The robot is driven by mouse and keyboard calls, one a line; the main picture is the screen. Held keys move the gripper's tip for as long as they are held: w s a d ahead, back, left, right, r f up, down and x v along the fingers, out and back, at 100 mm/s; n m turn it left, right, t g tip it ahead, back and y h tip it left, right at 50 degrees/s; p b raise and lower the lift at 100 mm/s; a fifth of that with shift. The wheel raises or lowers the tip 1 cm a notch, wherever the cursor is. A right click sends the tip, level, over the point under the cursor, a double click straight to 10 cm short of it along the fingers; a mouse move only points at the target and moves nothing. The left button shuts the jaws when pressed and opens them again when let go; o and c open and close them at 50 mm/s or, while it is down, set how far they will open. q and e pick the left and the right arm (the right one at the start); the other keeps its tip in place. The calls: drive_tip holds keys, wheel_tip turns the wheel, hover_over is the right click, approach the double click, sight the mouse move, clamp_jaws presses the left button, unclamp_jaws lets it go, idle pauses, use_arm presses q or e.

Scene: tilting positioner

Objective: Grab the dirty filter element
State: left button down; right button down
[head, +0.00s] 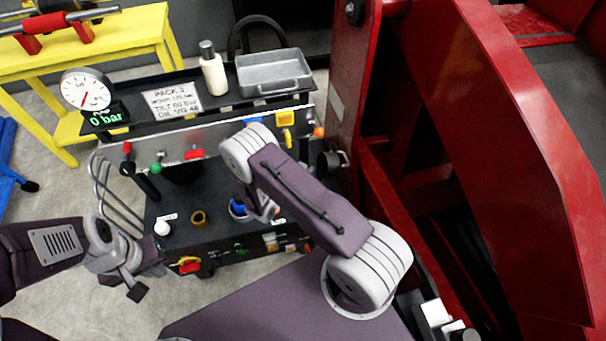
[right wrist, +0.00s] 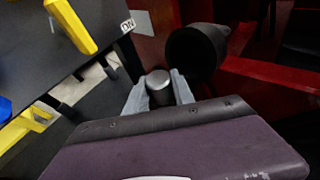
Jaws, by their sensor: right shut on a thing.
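In the right wrist view, my right gripper (right wrist: 158,92) is shut on a short grey cylinder with a paler, rounded end (right wrist: 158,80), which fits the dirty filter element. One finger presses on each side of it; its lower part is hidden by my wrist. It is apart from the open black cup-shaped housing (right wrist: 193,52), which also shows in the head view (head: 332,162) beside the red frame. In the head view my right arm hides the right gripper and the element. My left gripper (head: 145,277) is low at the left, by the cart's lower shelf; its jaw opening is unclear.
The black cart (head: 222,101) carries a gauge (head: 88,90), a white bottle (head: 212,70), a grey tray (head: 272,73) and a sign. A brown ring (head: 199,218) and a blue-rimmed container (head: 238,209) are on its lower shelf. Red machine frame (head: 500,130) bounds the right.

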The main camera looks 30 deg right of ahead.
wheel_tip(320, 180, up, 8)
drive_tip(key=shift+r+p, duration=0.15)
drive_tip(key=shift+p, duration=0.7)
drive_tip(key=s+a, duration=0.9)
drive_tip(key=a, duration=0.6)
drive_tip(key=shift+s+a, duration=0.2)
drive_tip(key=shift+r, duration=0.2)
